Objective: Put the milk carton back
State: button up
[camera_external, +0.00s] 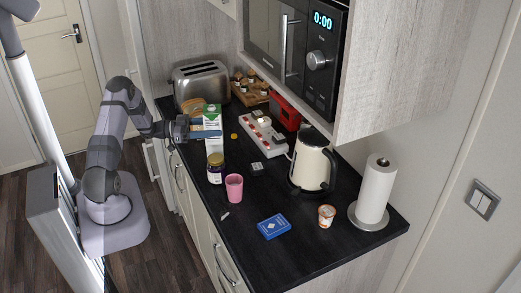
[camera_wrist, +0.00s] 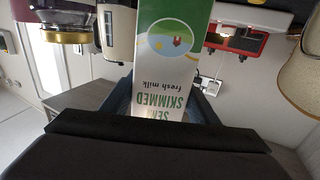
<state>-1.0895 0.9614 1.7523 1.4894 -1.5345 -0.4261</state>
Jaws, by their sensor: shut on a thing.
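The milk carton (camera_external: 212,118), white with a green top, is upright at the left edge of the dark counter, behind a dark jar. Its printed side (camera_wrist: 172,60) fills the middle of the wrist view, upside down. My gripper (camera_external: 207,134) reaches in from the left and is shut on the carton, with a finger on either side of it; the gripper also shows in the wrist view (camera_wrist: 163,106). The carton's foot is partly hidden by the jar, so I cannot tell whether it touches the counter.
The jar (camera_external: 215,168) and a pink cup (camera_external: 234,187) stand in front of the carton. A toaster (camera_external: 202,82) is behind it. A power strip (camera_external: 263,134) and kettle (camera_external: 311,163) are to the right. A blue card box (camera_external: 273,226) lies near the front.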

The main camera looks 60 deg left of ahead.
jog(key=shift+f, duration=0.65)
jog(key=o, duration=1.3)
jog(key=shift+r, duration=0.1)
jog(key=b+v, duration=0.4)
jog(key=v, duration=0.8)
